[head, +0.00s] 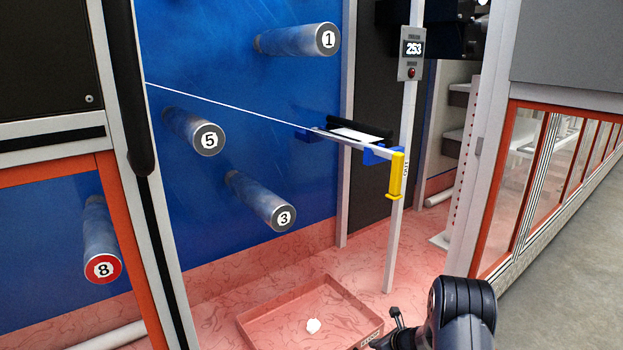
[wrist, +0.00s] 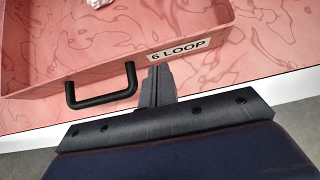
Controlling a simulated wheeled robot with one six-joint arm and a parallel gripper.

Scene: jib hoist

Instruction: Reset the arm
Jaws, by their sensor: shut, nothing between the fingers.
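My gripper (wrist: 157,88) is shut and empty. I cannot tell whether the fingers touch the tray. In the head view my gripper (head: 374,343) is partly cut off at the bottom edge, near the tray's (head: 262,318) front right corner. A crumpled white piece (head: 313,326) lies in the tray.
Numbered cylinders 1 (head: 300,40), 5 (head: 195,131), 3 (head: 262,202) and 8 (head: 101,240) stick out from blue panels. A white line runs to a bracket with a yellow end piece (head: 396,175) on a post. A display box (head: 412,54) reads 253. Grey floor (head: 570,290) is clear at right.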

